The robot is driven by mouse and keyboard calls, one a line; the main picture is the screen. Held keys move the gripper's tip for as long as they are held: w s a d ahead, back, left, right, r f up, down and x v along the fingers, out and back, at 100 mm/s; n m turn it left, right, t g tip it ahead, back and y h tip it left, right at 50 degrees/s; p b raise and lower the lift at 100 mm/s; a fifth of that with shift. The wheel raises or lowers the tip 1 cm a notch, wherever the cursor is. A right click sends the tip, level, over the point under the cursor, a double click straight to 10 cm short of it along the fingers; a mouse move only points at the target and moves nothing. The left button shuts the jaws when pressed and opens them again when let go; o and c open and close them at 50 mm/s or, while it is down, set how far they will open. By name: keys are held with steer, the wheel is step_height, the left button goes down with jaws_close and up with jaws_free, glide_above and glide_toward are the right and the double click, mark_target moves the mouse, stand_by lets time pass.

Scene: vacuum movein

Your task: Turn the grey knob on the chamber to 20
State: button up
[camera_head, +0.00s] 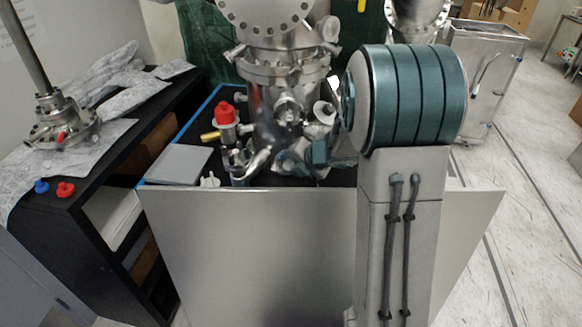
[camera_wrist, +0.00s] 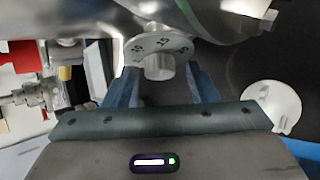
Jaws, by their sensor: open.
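In the wrist view, the grey knob (camera_wrist: 158,69) sticks out from a round dial plate (camera_wrist: 160,45) with small printed numbers that are hard to read. It sits on the underside of shiny metal chamber parts (camera_wrist: 215,12). My gripper (camera_wrist: 165,77) is open, with one blue finger on each side of the knob. Gaps show between the fingers and the knob, so it is not gripped. In the head view, the steel chamber (camera_head: 283,70) stands behind the bench's front panel. My arm hides part of its right side, and I cannot make out the dial there.
A second pale knob (camera_wrist: 272,107) is right of my gripper in the wrist view. A red-capped valve (camera_head: 226,114) and a grey flat box (camera_head: 179,164) are left of the chamber. A large grey panel (camera_head: 260,250) fronts the bench. A black shelf (camera_head: 100,165) stands at left.

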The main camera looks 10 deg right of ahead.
steer(key=shift+w+a+f, duration=0.1)
steer(key=shift+f, duration=0.05)
steer(key=c, duration=1)
steer(key=shift+f+m+t+y+b, duration=0.35)
steer(key=shift+m+b, duration=0.25)
steer(key=shift+b, duration=0.4)
steer(key=shift+o, duration=0.2)
steer(key=shift+r+m+t+y+b, duration=0.2)
steer(key=shift+m+t+y+b, duration=0.15)
steer(key=shift+m+b, duration=0.2)
steer(key=o, duration=1)
steer(key=shift+c, duration=0.2)
steer(key=shift+r, duration=0.15)
